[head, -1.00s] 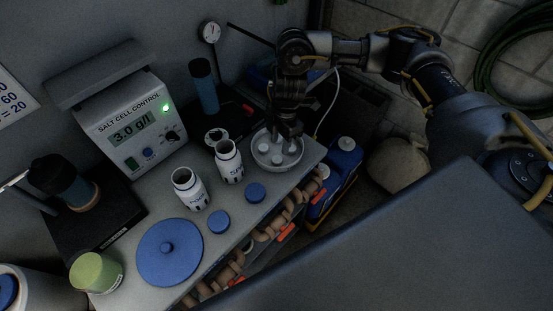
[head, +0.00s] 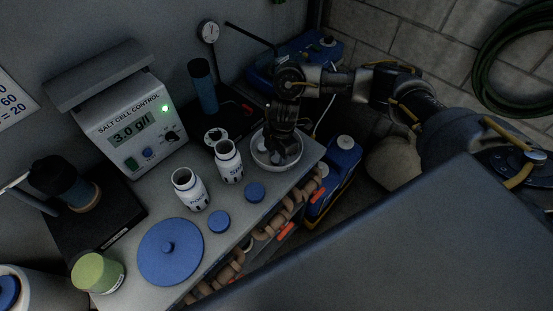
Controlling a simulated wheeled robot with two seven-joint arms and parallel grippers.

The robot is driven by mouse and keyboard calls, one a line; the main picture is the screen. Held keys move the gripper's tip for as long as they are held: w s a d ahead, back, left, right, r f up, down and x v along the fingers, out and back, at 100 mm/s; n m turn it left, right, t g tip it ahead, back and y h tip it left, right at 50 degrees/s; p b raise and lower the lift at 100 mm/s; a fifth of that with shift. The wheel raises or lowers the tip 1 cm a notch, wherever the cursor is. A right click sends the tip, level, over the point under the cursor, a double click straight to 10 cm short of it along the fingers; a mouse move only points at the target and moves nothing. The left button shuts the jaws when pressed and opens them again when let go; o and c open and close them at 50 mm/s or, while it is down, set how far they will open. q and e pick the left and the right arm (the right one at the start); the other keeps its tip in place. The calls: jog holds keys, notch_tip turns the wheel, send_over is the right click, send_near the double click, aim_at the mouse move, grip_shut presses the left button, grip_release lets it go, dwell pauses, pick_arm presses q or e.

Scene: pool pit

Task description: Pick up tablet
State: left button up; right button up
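A round white dish (head: 262,162) stands at the right end of the grey bench top in the head view. Pale tablets lie in it, mostly hidden now behind my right gripper and hard to make out. My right gripper (head: 284,151) points down into the dish, its fingertips low inside the rim. It is dark and seen from above, so I cannot tell whether the fingers are open or shut on a tablet. My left gripper is not in view.
Two open white bottles (head: 228,162) (head: 189,190) stand left of the dish, with blue caps (head: 255,192) (head: 219,221) in front. A large blue lid (head: 170,252) lies nearer. The salt control box (head: 130,122) stands behind. A blue jug (head: 339,162) is beyond the bench's right edge.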

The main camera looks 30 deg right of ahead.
aim_at(276, 160)
jog(key=shift+c, duration=0.4)
jog(key=c, duration=0.5)
jog(key=shift+c, duration=0.2)
jog(key=shift+r, duration=0.15)
jog(key=shift+r, duration=0.2)
notch_tip(276, 160, up, 3)
jog(key=shift+s+r+b, duration=0.15)
jog(key=shift+b, duration=0.15)
jog(key=s+a+r+b, duration=0.1)
jog(key=s+a+r, duration=0.1)
jog(key=s+r, duration=0.7)
jog(key=s, duration=0.4)
jog(key=shift+s+b, duration=0.15)
jog(key=shift+b, duration=0.15)
